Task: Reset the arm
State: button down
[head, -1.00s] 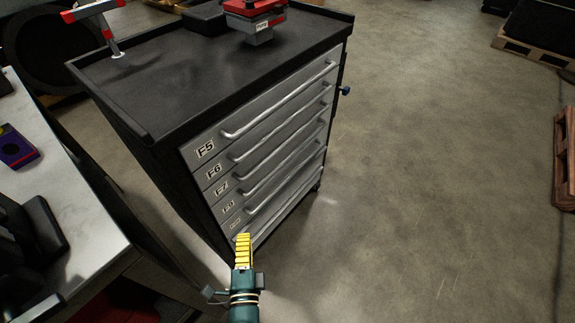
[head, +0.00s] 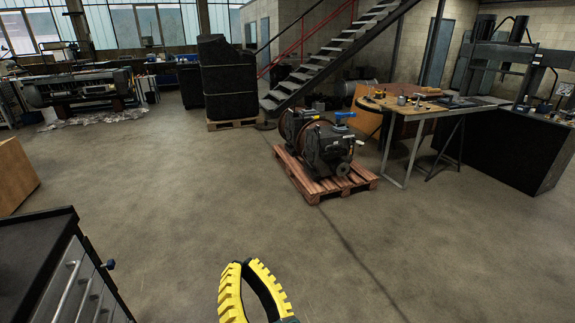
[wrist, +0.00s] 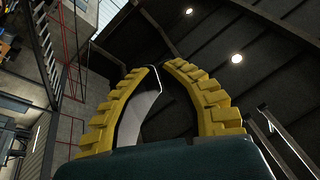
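My gripper (head: 246,263) shows at the bottom of the head view, pointing up over open floor. Its two yellow ribbed fingers bow outward and their tips come together. The loop between the fingers holds nothing that I can see. In the wrist view the gripper (wrist: 159,67) points up toward the dark roof and its lamps, with the tips nearly meeting. A pale strip shows along the inside of the left finger. Most of my arm is out of view.
A drawer cabinet (head: 38,262) stands at the lower left, apart from my gripper. A pallet (head: 318,187) bearing dark machinery (head: 322,145) stands ahead. A worktable (head: 428,108) is at the right and stairs (head: 335,50) rise behind. The floor around my gripper is clear.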

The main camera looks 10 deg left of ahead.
jog(key=s+d+r+m+t+h+p, duration=0.1)
jog(key=s+d+r+t+h+p, duration=0.15)
jog(key=d+r+h, duration=0.55)
jog(key=s+d+r+m+t+h+p, duration=0.1)
jog(key=s+d+r+m+t+h, duration=0.15)
jog(key=d+r+h, duration=0.4)
notch_tip(320, 180, up, 36)
jog(key=d+y+p, duration=0.1)
jog(key=d+p, duration=0.1)
jog(key=p, duration=3.4)
jog(key=shift+d+f+n+g, duration=0.2)
jog(key=shift+f+n+g, duration=0.1)
jog(key=shift+n, duration=0.15)
jog(key=shift+y, duration=0.25)
